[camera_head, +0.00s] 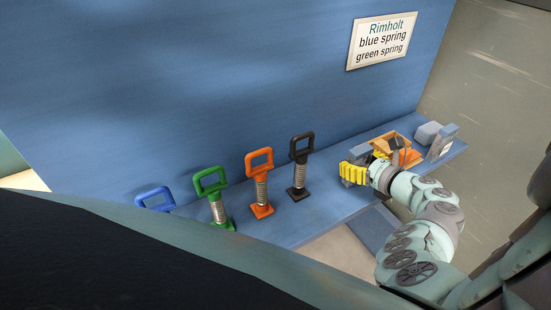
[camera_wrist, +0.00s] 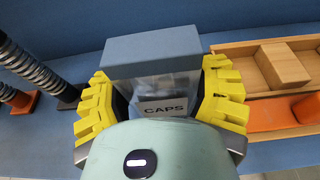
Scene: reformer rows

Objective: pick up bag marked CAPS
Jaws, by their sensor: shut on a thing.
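The bag marked CAPS (camera_wrist: 152,50) has a grey-blue top and a clear body with a dark-lettered label low on its front, seen in the wrist view. My gripper (camera_wrist: 160,80) has its yellow fingers on both sides of the bag and is shut on it. In the head view my gripper (camera_head: 355,173) is at the shelf, left of the wooden tray. The grey-blue top of the bag (camera_head: 361,152) shows just behind the fingers. The bag's lower part is hidden by my gripper, so I cannot tell if it touches the shelf.
A wooden tray (camera_wrist: 235,48) with a wooden block and orange pieces stands close on the right. Grey-blue items (camera_head: 441,141) stand at the shelf's right end. Black (camera_head: 300,165), orange (camera_head: 260,183), green (camera_head: 213,197) and blue (camera_head: 156,198) handled springs stand left. A sign (camera_head: 383,41) hangs behind.

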